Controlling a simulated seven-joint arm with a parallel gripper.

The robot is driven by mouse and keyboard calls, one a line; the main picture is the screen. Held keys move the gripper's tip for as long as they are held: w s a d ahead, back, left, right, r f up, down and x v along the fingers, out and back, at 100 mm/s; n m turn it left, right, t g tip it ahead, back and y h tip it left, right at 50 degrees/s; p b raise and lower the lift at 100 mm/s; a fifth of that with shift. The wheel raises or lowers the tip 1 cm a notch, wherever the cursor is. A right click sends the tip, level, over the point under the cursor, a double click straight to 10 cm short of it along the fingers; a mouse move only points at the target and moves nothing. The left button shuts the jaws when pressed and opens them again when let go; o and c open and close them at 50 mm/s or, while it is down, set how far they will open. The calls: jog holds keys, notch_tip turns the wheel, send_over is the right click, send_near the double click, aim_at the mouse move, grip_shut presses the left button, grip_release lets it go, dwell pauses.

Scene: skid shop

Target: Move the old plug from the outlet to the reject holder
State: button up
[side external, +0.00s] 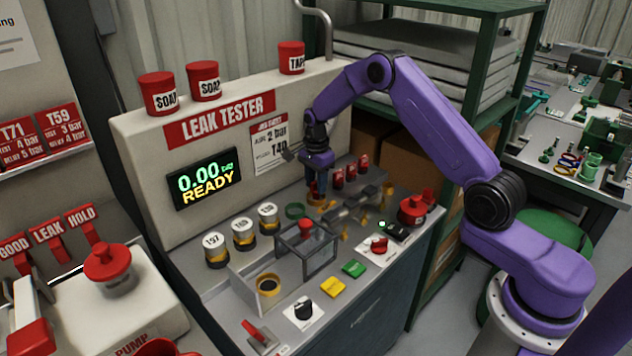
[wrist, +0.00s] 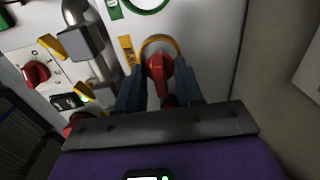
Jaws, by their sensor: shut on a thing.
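My gripper (side external: 317,192) points down over the panel behind the metal pipe piece (side external: 350,208). In the wrist view its blue fingers (wrist: 159,92) are shut on a red plug (wrist: 157,66). The plug's end is at a yellow ring (wrist: 174,42) on the panel; I cannot tell whether it is seated in it or just above it. The pipe piece (wrist: 84,40) lies to the left in the wrist view, with yellow clamps beside it. No readable label shows which ring is the reject holder. The plug is hidden by the fingers in the side view.
Several red plugs (side external: 351,171) stand in a row right of my gripper. A green ring (side external: 295,211) lies left of it. A clear-walled chamber (side external: 322,256), labelled cylinders (side external: 243,233) and a red knob (side external: 412,210) stand nearby. The tester's upright wall (side external: 225,160) is close behind.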

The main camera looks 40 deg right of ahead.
jog(key=shift+f, duration=0.4)
jog(key=o, duration=0.9)
jog(key=shift+o, duration=0.2)
jog(key=o, duration=0.5)
jog(key=shift+o, duration=0.2)
jog(key=shift+r, duration=1.55)
jog(key=shift+r, duration=2.95)
